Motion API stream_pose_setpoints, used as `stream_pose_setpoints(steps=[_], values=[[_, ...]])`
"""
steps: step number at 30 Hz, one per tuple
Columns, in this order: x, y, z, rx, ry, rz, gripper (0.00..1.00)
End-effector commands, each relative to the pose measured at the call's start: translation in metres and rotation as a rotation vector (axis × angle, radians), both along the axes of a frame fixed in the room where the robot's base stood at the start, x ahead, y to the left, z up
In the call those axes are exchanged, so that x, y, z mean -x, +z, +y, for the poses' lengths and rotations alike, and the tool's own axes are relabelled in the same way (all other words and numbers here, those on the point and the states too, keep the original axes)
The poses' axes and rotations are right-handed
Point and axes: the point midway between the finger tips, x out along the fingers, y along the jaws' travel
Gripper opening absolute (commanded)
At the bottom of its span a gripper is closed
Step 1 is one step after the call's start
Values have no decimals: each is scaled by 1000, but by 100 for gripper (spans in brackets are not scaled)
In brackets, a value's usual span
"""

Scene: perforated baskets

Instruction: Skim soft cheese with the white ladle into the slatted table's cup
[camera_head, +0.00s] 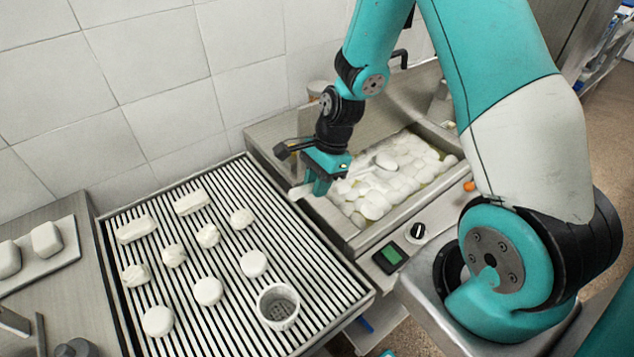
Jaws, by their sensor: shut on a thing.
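My gripper (318,188) is shut on the white ladle (299,192), over the left rim of the steel vat. The ladle's handle end sticks out left of the jaws. A rounded pale shape to the right, over the cheese, looks like its bowl, but white on white makes this hard to tell. The vat (349,241) is full of soft white cheese lumps (375,206) in yellowish liquid. The white perforated cup (278,306) stands upright near the front right of the slatted table (225,318). Its inside looks empty, with holes in the base.
Several white cheeses (208,291) in round, oblong and knotted shapes lie spread on the slats. A tray (38,264) with white blocks is at the left. A control panel (390,256) with a black knob is on the vat's front. A tiled wall closes the back.

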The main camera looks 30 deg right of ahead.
Motion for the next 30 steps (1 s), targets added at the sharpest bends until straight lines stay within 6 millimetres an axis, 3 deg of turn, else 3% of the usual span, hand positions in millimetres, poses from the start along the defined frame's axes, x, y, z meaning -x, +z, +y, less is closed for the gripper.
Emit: stream_pose_setpoints(steps=[1, 24, 30], values=[[0, 9, 0, 5, 1, -2, 0], [0, 73, 0, 90, 1, -8, 0], [0, 81, 0, 104, 0, -9, 0]])
